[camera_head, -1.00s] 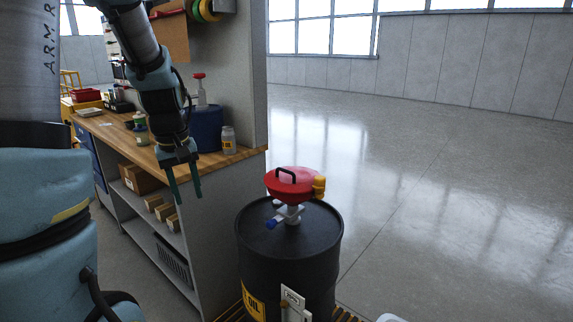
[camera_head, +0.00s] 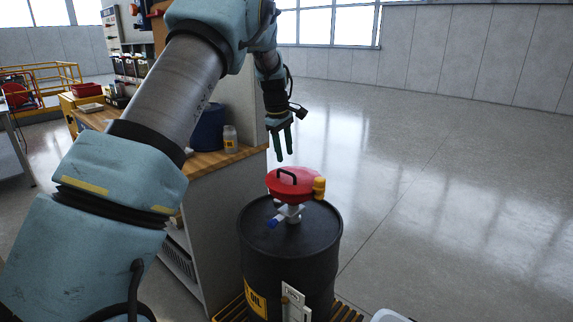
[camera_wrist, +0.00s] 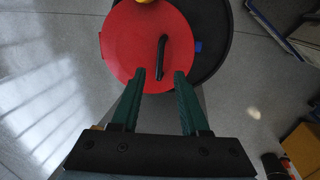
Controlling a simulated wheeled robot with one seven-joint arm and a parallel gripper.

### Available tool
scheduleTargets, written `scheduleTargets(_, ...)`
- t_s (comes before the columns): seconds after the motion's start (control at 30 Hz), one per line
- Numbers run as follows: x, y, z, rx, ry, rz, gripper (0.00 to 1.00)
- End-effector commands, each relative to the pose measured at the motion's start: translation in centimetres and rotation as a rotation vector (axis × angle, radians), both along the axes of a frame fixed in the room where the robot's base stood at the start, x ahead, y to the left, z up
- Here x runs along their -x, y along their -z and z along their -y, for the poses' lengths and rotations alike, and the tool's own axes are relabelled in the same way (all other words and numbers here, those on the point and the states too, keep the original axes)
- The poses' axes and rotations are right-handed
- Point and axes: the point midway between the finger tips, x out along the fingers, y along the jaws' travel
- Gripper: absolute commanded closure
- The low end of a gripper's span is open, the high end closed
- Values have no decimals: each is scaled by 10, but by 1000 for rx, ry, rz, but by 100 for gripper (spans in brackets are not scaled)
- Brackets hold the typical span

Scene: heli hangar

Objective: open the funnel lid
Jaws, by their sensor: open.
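The red funnel lid (camera_head: 293,183) is closed on the funnel (camera_head: 290,212), with a black handle (camera_head: 286,176) arching over its top. The funnel stands on top of the black drum (camera_head: 291,255). My gripper (camera_head: 284,158) points down just above the lid, open and empty. In the wrist view my gripper's green fingers (camera_wrist: 158,76) are apart, and the handle (camera_wrist: 161,58) shows beyond and between their tips. The red lid (camera_wrist: 135,35) fills the upper middle of that view. The fingers look apart from the handle.
A yellow fitting (camera_head: 319,188) sits at the lid's right side and a blue valve handle (camera_head: 273,222) below it. A workbench (camera_head: 205,160) with a jar (camera_head: 230,139) stands left of the drum. The floor to the right (camera_head: 450,190) is clear.

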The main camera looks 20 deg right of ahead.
Motion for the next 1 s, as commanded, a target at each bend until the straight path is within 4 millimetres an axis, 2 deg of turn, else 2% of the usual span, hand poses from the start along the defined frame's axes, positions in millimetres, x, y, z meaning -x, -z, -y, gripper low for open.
scheduleTargets(0.2, -3, 37, 6, -1, -1, -2, 55)
scheduleTargets(0.33, -5, 51, 8, -1, 0, 0, 55)
scheduleTargets(0.5, -6, 60, 10, 0, 0, 1, 55)
scheduleTargets(0.73, -6, 61, 10, 0, 0, 1, 55)
scheduleTargets(0.77, -6, 61, 10, 0, 0, 1, 56)
scheduleTargets(1.0, -6, 60, 10, 0, 0, 1, 83)
